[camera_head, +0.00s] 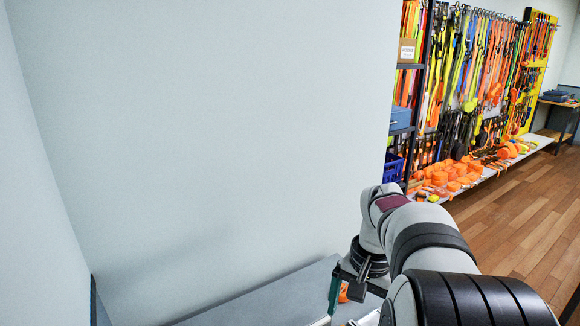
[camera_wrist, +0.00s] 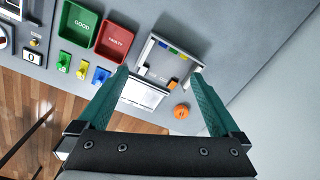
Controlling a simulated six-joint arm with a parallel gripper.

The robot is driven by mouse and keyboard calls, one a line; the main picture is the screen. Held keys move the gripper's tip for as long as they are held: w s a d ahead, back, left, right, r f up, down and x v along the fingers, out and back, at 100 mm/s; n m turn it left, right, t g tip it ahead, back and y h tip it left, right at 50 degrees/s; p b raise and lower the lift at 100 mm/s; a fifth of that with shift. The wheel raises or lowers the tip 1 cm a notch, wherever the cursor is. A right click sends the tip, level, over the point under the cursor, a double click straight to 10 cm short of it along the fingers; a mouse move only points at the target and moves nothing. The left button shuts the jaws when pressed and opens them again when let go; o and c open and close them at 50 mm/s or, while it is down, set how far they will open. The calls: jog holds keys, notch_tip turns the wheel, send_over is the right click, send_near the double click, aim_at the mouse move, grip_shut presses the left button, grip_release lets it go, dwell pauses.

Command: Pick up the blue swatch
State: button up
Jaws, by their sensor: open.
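In the wrist view, a small blue piece (camera_wrist: 101,75) lies near the table edge, in a row with a yellow piece (camera_wrist: 82,69) and a green piece (camera_wrist: 64,60). A grey frame (camera_wrist: 147,58) further right carries small blue, green and yellow patches. I cannot tell for certain which blue one is the swatch. My gripper (camera_wrist: 160,71) is open and empty, its green fingers spread on either side of the frame and above the table. The blue piece is left of the left finger.
A green tray marked GOOD (camera_wrist: 78,24) and a red tray marked FAULTY (camera_wrist: 115,39) stand beyond the pieces. A white sheet (camera_wrist: 142,94) and an orange round object (camera_wrist: 181,111) are near the frame. A wall (camera_head: 200,140) rises behind the grey table (camera_head: 285,298).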

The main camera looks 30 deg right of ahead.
jog(key=s+a+n, duration=0.2)
jog(key=a, duration=0.6)
jog(key=s+a+n, duration=0.2)
jog(key=a, duration=0.7)
jog(key=shift+a+r+y, duration=0.3)
jog(key=shift+r, duration=0.15)
jog(key=s+a+f+n, duration=0.1)
jog(key=s+a, duration=0.2)
jog(key=s+a+f+n, duration=0.1)
jog(key=s+a, duration=0.2)
jog(key=s+a+f+n, duration=0.1)
jog(key=s+a, duration=0.1)
jog(key=s, duration=0.1)
jog(key=shift+s+a+n+g+y, duration=0.1)
jog(key=shift+a+n+g+y, duration=0.2)
jog(key=shift+a, duration=0.1)
jog(key=shift+c, duration=0.6)
jog(key=shift+s+a+f, duration=0.15)
jog(key=shift+s+f, duration=0.05)
jog(key=shift+s, duration=0.1)
jog(key=shift+c, duration=2.7)
